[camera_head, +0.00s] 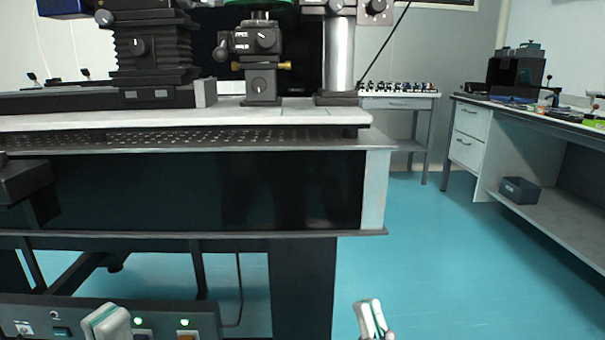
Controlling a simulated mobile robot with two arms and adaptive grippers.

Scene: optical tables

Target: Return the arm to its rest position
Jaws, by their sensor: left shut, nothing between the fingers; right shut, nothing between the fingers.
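My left gripper (107,322) shows at the bottom left, in front of the dark control panel under the table. Its pale fingertips are together and nothing is held in them. My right gripper (371,319) shows at the bottom centre-right, over the blue floor. Its two pale fingers lie against each other, empty. Both grippers are low and well below the top of the optical table (300,117). The rest of both arms is below the picture's edge.
The optical table's dark front (210,190) fills the left and centre. Black optical mounts (262,60) and a silver post (339,55) stand on it. A workbench (575,125) with a lower shelf holding a dark box (519,190) stands right. Blue floor (450,270) is clear at centre-right.

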